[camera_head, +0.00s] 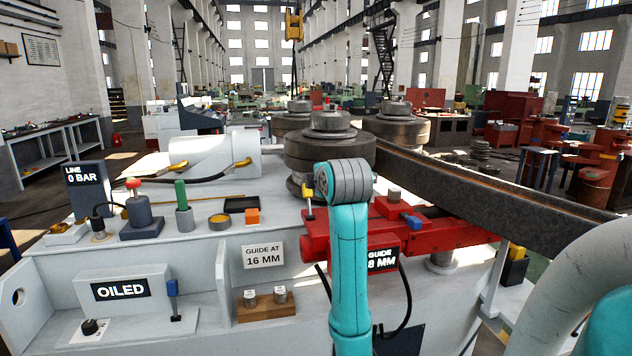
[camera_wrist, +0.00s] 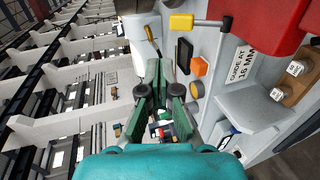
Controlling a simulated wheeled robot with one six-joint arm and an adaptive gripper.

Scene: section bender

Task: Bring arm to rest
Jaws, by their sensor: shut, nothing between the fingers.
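My gripper (camera_wrist: 161,90) shows in the wrist view as dark green fingers, shut and empty. The machine's top with small items lies beyond and to the right of it in that view. The fingers touch nothing that I can see. In the head view my teal arm rises in front of the bender's bed (camera_head: 200,262) and covers part of the red guide unit (camera_head: 440,236). My gripper cannot be made out in the head view.
Heavy rollers (camera_head: 330,147) and a long steel section (camera_head: 480,190) stand behind my arm. On the bed are an orange block (camera_head: 252,216), a black tray (camera_head: 241,204) and a green-handled tool (camera_head: 181,195). A wooden block (camera_head: 266,307) holds two small pieces below.

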